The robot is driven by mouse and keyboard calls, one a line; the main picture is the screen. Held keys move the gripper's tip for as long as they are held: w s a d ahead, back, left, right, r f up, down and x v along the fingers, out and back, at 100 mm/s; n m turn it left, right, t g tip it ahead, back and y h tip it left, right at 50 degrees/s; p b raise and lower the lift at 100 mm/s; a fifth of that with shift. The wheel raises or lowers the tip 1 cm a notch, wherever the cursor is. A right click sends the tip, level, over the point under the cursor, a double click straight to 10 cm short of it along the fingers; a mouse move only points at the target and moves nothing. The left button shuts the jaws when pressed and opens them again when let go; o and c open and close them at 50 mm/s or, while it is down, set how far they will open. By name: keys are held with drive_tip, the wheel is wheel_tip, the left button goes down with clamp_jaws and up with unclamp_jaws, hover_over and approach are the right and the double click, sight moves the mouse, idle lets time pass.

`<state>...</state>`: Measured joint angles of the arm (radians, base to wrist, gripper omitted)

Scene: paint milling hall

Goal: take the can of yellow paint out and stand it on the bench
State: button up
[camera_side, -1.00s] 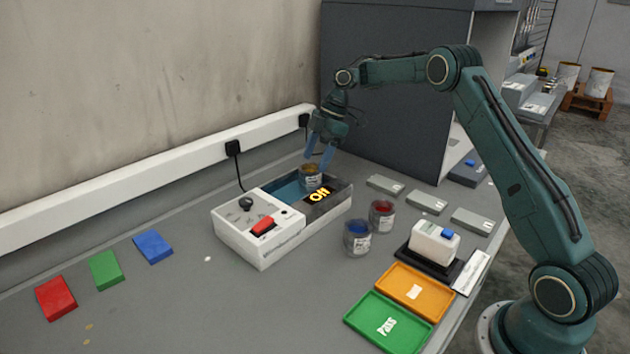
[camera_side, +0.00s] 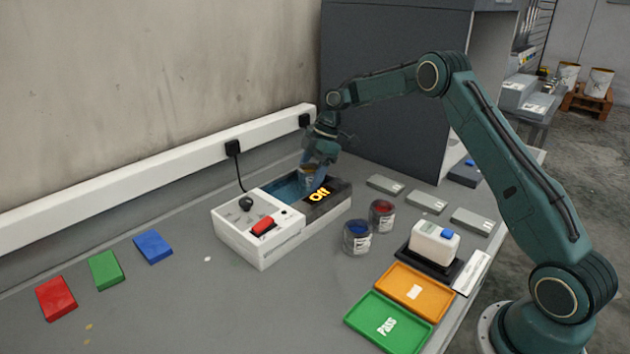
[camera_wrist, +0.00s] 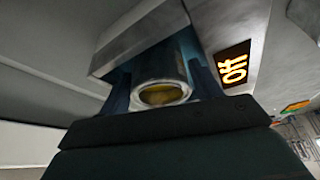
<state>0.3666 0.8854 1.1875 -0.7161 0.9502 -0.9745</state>
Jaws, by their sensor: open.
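The can of yellow paint (camera_side: 307,176) stands in the blue-lined well of the white and grey machine (camera_side: 262,245). In the wrist view the can (camera_wrist: 161,92) shows its open top with yellow paint inside. My gripper (camera_side: 315,180) is lowered over the can, with its blue fingers on either side of it. The fingers (camera_wrist: 163,85) are open in the wrist view; whether they touch the can I cannot tell. The machine's display (camera_side: 320,194) reads "Off". The grey bench (camera_side: 190,300) has bare surface around the machine.
A blue paint can (camera_side: 357,238) and a red one (camera_side: 382,215) stand right of the machine. A black cord rises behind the machine. Coloured blocks lie at left.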

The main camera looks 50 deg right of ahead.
drive_tip(key=c, duration=0.8)
drive_tip(key=shift+r, duration=0.2)
drive_tip(key=shift+r, duration=4.8)
